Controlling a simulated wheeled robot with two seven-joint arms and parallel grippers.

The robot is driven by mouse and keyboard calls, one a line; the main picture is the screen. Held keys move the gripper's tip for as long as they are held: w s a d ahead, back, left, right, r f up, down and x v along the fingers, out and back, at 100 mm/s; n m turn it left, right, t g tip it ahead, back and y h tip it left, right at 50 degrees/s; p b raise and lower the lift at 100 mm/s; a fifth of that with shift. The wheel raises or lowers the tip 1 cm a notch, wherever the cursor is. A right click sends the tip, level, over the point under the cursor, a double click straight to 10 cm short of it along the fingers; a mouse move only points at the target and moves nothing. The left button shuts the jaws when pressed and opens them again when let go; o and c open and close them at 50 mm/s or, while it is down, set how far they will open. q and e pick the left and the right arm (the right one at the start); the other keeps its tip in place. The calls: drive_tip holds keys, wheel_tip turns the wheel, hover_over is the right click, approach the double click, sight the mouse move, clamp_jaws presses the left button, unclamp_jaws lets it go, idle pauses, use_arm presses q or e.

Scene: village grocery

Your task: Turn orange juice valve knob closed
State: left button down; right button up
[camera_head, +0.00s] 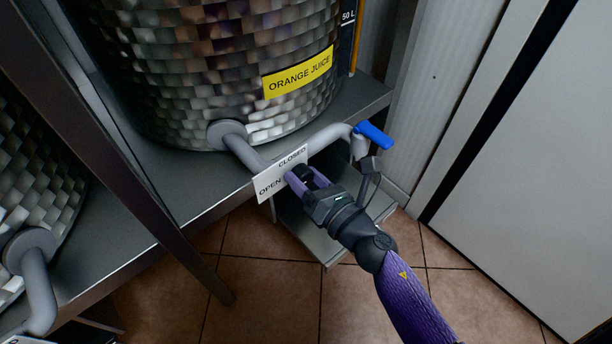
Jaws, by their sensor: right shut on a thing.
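The orange juice tank (220,90) is a hammered metal drum with a yellow "ORANGE JUICE" label (298,75). A grey pipe (238,146) comes from its base. A white sign (280,174) on the pipe reads "CLOSED" at its upper right and "OPEN" at its lower left. My right gripper (299,178) reaches in from the lower right, its fingers shut at the sign's right edge. The knob between the fingers is mostly hidden. A blue handle (374,135) sits on the spout end, right of the gripper. My left gripper is not in view.
The tank stands on a grey metal shelf (352,103). A dark shelf post (110,165) runs down the left. A second metal tank (35,180) with a pipe is at far left. A lower metal tray (312,236) lies below the spout. Tiled floor is open in front.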

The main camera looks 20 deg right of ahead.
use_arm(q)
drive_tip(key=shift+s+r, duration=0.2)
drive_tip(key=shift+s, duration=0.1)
use_arm(e)
drive_tip(key=shift+r+m+p, duration=0.1)
drive_tip(key=shift+m+p, duration=0.5)
drive_tip(key=shift+m, duration=0.5)
drive_tip(key=m+p, duration=0.2)
drive_tip(key=m, duration=0.2)
drive_tip(key=shift+d+m+p, duration=0.1)
drive_tip(key=shift+m+p, duration=0.25)
drive_tip(key=shift+m, duration=0.65)
drive_tip(key=m+p, duration=0.2)
drive_tip(key=m, duration=0.4)
drive_tip(key=shift+g, duration=0.4)
drive_tip(key=shift+f+m+y+p, duration=0.2)
drive_tip(key=shift+m+y+p, duration=0.2)
drive_tip(key=shift+m, duration=0.5)
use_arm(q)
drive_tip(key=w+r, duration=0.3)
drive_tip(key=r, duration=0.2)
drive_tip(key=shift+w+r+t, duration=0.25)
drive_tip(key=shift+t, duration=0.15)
use_arm(e)
drive_tip(key=shift+m, duration=0.7)
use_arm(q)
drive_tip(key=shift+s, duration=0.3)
